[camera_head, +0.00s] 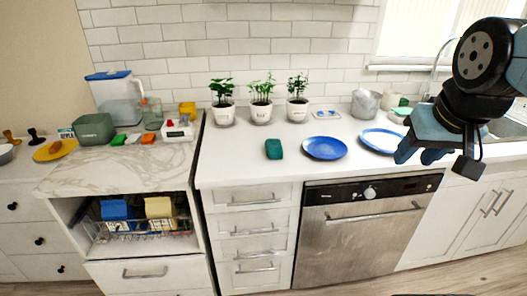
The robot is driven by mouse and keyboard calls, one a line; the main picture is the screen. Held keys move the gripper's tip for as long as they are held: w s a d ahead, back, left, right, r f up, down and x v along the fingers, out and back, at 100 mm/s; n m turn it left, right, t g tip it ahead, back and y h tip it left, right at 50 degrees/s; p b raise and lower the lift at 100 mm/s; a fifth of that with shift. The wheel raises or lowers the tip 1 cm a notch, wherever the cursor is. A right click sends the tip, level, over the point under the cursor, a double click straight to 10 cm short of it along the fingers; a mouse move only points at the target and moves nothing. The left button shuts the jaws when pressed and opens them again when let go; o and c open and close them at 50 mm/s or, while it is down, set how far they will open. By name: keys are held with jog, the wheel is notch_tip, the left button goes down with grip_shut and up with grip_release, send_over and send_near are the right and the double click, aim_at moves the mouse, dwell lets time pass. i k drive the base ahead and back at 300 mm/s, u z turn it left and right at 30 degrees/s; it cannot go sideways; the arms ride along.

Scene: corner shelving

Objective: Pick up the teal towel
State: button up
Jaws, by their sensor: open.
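A small dark teal folded item, which looks like the teal towel (274,149), lies flat on the white counter, left of a blue plate (325,148). My gripper (435,158) is at the right side of the view, well to the right of the towel and apart from it. Its jaws are open and empty, pointing down in front of the counter's right part. My arm hides part of the sink area behind it.
A second blue plate (380,140) lies near my gripper. Three potted plants (261,113) stand behind the towel. A metal pot (365,105) stands at the back. A marble-topped cabinet (120,165) on the left is crowded. The counter in front of the towel is clear.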

aim_at(273, 147)
jog(key=z, duration=0.15)
jog(key=i, duration=0.95)
jog(key=u, duration=0.1)
